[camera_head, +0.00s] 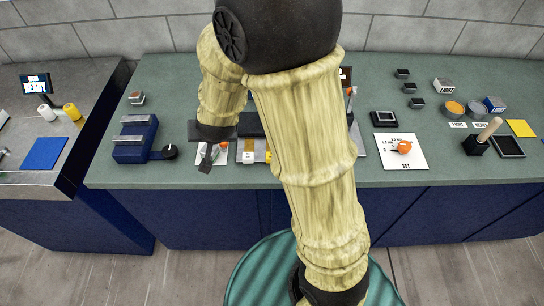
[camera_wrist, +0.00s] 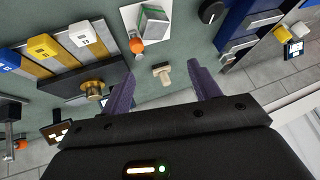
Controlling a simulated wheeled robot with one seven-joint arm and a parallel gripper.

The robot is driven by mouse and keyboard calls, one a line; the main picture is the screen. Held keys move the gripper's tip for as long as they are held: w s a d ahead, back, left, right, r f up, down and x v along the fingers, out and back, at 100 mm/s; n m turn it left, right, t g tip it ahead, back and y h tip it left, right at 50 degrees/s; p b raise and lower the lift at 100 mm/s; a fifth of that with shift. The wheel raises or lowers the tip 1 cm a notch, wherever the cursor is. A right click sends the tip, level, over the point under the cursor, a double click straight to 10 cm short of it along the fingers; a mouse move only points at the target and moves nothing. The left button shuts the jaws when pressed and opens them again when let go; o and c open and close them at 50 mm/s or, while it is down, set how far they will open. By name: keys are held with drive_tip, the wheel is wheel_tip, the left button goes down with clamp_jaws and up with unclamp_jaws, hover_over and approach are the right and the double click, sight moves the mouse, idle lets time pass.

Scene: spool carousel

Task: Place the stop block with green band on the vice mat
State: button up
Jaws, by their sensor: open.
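A pale grey block with green on it (camera_wrist: 153,24), which looks like the stop block with green band, sits on a white card (camera_wrist: 128,14) at the top of the wrist view. My gripper also shows in the wrist view (camera_wrist: 161,69), fingers apart and empty; the block lies beyond the fingertips. A blue vice-like fixture with grey jaws (camera_head: 134,138) stands left of my gripper. I cannot tell for sure which surface is the vice mat; a blue square mat (camera_head: 43,153) lies on the left bench.
An orange knob (camera_wrist: 136,46) is beside the block. A small beige T-shaped piece (camera_wrist: 162,73) shows between the fingers. A rack with yellow and blue tabs (camera_wrist: 80,38) is close by. A black knob (camera_head: 170,151) is beside the fixture. A gap separates the benches.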

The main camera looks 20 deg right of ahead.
drive_tip(key=s+d+r+n+g, duration=0.1)
drive_tip(key=s+d+g, duration=0.3)
drive_tip(key=s+d, duration=0.8)
drive_tip(key=shift+s+r+n+g+h, duration=0.3)
drive_tip(key=shift+s+r+n+h, duration=0.1)
drive_tip(key=shift+s+n, duration=0.45)
